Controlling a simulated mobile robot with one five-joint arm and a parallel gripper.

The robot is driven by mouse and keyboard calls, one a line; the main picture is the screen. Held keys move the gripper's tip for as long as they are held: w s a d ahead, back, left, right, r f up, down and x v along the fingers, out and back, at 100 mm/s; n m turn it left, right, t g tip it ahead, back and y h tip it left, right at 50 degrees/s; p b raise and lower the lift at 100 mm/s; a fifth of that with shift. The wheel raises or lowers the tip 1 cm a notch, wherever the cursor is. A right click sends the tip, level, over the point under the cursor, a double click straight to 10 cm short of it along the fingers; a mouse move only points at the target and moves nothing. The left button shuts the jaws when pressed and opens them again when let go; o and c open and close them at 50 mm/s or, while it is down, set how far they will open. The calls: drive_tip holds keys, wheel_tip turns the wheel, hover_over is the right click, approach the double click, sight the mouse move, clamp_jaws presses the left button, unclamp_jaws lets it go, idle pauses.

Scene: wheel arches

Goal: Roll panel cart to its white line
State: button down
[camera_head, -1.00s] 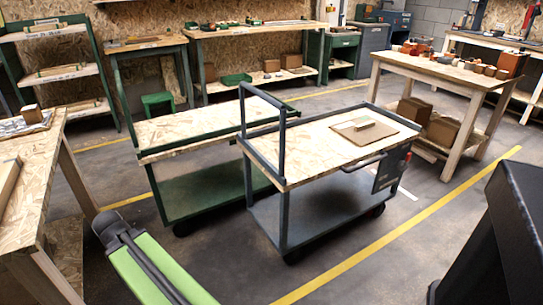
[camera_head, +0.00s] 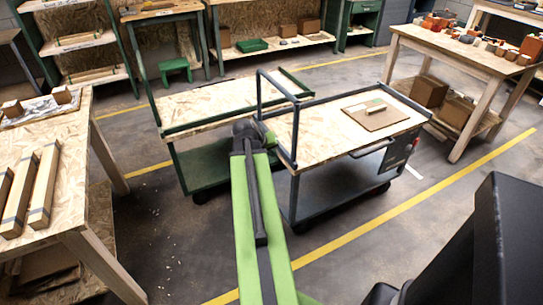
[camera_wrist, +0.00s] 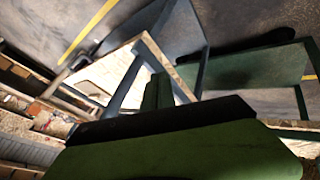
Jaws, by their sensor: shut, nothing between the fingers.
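The grey-blue cart (camera_head: 318,142) has a wood-chip top, and a thin square panel (camera_head: 375,117) with a small pale block lies on it. Its upright push frame is at the left end. A short white line (camera_head: 413,172) shows on the floor by the cart's right end. My green arm reaches forward, and my gripper (camera_head: 266,134) is at the left side of the push frame. In the wrist view my gripper (camera_wrist: 158,90) is shut and empty, close to the grey-blue frame (camera_wrist: 150,52). I cannot tell whether it touches the frame.
A green cart (camera_head: 195,108) stands close on the left of the grey-blue one. A wooden table (camera_head: 60,140) is at the left, another (camera_head: 480,62) with boxes at the right. A yellow floor line (camera_head: 440,191) runs along the front, with open floor around it.

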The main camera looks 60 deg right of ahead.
sight(286, 154)
drive_tip(key=s+d+f+b, duration=0.1)
drive_tip(key=d, duration=0.1)
drive_tip(key=s+d+f, duration=0.1)
drive_tip(key=d, duration=0.1)
drive_tip(key=s+d+f+b, duration=0.1)
drive_tip(key=d+f, duration=0.1)
drive_tip(key=shift+b, duration=0.35)
